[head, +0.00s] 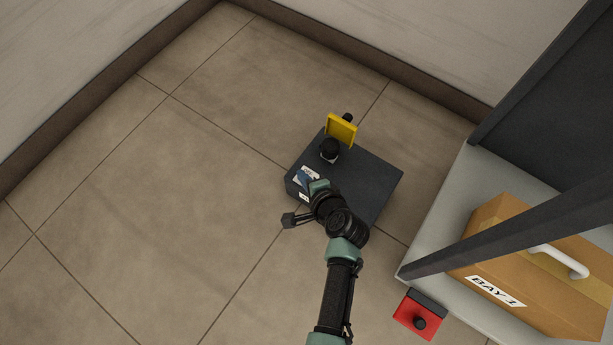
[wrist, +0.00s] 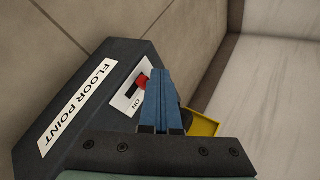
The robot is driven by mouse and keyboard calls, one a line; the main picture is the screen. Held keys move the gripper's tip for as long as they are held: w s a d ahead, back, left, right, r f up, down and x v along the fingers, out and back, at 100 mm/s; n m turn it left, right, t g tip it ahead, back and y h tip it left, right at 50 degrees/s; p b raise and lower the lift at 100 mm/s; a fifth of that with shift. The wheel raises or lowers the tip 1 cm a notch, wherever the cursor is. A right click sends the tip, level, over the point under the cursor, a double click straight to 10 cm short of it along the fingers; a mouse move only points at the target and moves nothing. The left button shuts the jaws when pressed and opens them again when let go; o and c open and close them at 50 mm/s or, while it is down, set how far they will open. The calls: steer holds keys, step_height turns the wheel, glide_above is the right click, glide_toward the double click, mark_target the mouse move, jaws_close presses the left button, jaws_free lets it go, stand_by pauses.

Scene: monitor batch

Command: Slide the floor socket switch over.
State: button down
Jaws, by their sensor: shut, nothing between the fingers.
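The floor socket is a dark box (head: 368,178) on the tiled floor in the head view. In the wrist view its sloped face (wrist: 62,140) carries a FLOOR POINT label (wrist: 78,105) and a white switch plate (wrist: 126,98). A red switch slider (wrist: 142,80) sits in a dark slot on the plate, with ON printed beside it. My gripper's blue fingers (wrist: 157,70) are shut and empty, right beside the red slider, partly covering the plate. I cannot tell whether they touch it. In the head view my gripper (head: 304,177) is over the box's left end.
A raised yellow flap (head: 341,130) and a black plug (head: 330,149) are on the box's far side. At right stands a grey shelf (head: 440,220) with a cardboard BAY 1 box (head: 495,240). A red box (head: 418,314) is below it. The floor at left is clear.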

steer(key=shift+s+d, duration=0.45)
steer(key=shift+d, duration=0.25)
steer(key=shift+w+a, duration=0.15)
steer(key=shift+a, duration=0.15)
stand_by(0.3)
steer(key=r+p, duration=0.4)
steer(key=s+r+p, duration=0.1)
steer(key=p, duration=0.2)
steer(key=shift+a+r, duration=0.35)
steer(key=shift+r, duration=0.05)
stand_by(0.4)
